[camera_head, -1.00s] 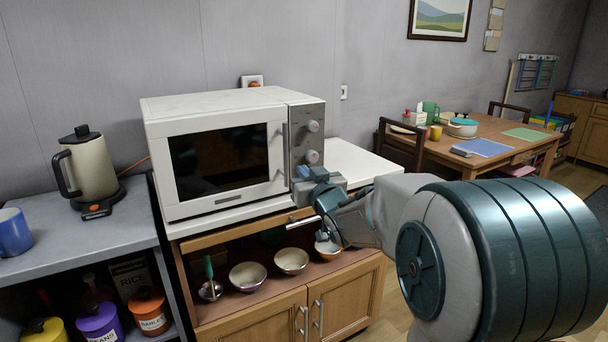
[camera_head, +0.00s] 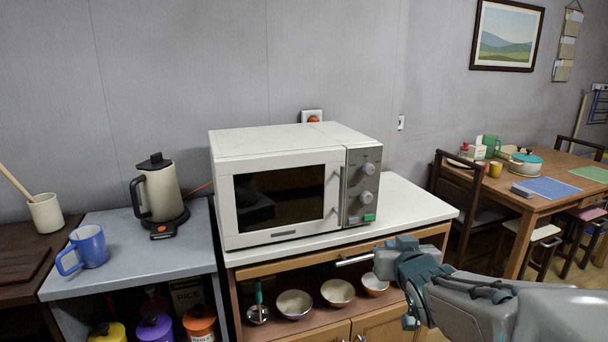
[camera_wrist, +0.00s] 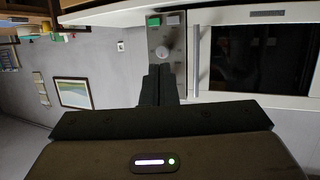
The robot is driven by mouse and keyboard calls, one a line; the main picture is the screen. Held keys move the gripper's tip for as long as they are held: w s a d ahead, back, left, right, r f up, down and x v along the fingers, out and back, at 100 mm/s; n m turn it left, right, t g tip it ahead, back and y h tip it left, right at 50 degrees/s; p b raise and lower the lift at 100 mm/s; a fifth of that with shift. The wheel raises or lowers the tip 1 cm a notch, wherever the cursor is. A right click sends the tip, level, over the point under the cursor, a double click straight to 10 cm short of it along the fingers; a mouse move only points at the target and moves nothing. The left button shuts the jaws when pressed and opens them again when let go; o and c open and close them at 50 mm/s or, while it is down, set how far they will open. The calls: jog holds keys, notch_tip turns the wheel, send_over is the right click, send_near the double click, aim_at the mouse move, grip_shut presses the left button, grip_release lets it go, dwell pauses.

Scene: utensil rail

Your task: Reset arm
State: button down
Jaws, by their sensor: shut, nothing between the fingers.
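My gripper (camera_head: 400,246) is at the lower right of the head view, in front of the counter's front edge and below right of the microwave (camera_head: 280,190). In the wrist view its two dark fingers (camera_wrist: 158,85) are together with nothing between them. They point towards the microwave's control panel (camera_wrist: 166,45), which appears upside down there, and a gap seems to remain. The microwave door is shut. The panel has two round knobs and a green button (camera_head: 369,217).
The microwave stands on a white-topped cabinet (camera_head: 425,207) with several bowls on its open shelf (camera_head: 320,326). A kettle (camera_head: 160,190) and a blue mug (camera_head: 85,247) stand on the grey counter at left. A dining table (camera_head: 535,205) with chairs is at right.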

jog(key=s+a+r+g+p, duration=0.1)
jog(key=s+a+g+p, duration=0.1)
jog(key=s+g+p, duration=0.4)
jog(key=s+a+r+g+p, duration=0.2)
jog(key=s+g+p, duration=0.3)
jog(key=s, duration=1)
jog(key=shift+a+r+g+y+p, duration=0.3)
jog(key=shift+a+g+p, duration=0.15)
jog(key=shift+p, duration=0.3)
